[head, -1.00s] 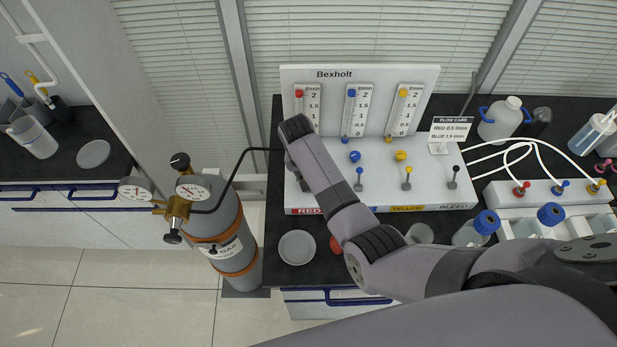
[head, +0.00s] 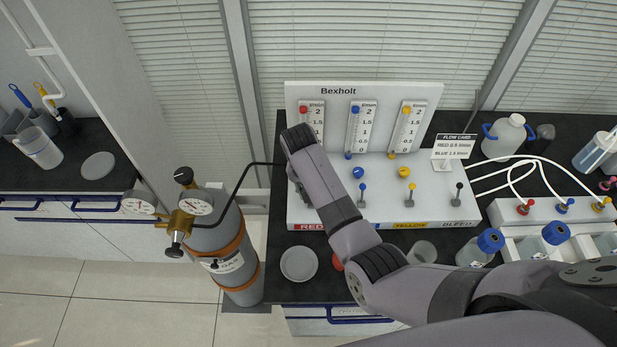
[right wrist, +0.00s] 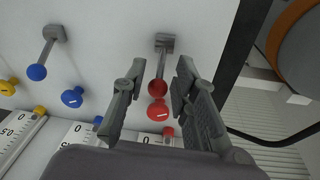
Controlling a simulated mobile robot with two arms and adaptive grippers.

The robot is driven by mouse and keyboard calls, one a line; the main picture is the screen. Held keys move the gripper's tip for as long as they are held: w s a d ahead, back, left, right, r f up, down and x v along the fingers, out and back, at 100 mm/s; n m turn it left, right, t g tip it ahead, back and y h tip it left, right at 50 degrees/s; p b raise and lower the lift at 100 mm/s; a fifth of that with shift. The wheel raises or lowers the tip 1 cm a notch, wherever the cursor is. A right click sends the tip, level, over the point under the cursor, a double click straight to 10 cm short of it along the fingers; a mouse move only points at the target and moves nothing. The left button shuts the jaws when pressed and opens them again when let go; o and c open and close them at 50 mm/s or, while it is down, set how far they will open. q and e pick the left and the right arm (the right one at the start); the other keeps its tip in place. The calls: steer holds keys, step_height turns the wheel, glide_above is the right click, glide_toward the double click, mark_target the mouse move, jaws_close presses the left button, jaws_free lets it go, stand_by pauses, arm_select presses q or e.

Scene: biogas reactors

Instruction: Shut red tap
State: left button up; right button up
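The red tap (right wrist: 162,62) is a grey lever with a red ball end on the white Bexholt panel (head: 430,215). In the right wrist view it lies between the two fingers of my right gripper (right wrist: 160,66). The gripper is open, with a visible gap on both sides of the lever. A round red knob (right wrist: 159,110) sits just beyond the ball. In the head view my right arm hides the red tap and most of the gripper, above the RED label (head: 310,226). My left gripper is not in view.
Blue (head: 362,194) and yellow (head: 410,194) lever taps stand to the right on the panel. The flow card (head: 456,147) stands at its right end. A gas cylinder (head: 228,240) with gauges and a black hose stands left. A dish (head: 298,264) lies in front.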

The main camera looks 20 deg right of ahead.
step_height(320, 180, up, 10)
steer(key=a, duration=0.1)
steer(key=shift+s+a+f, duration=0.25)
steer(key=shift+s, duration=0.1)
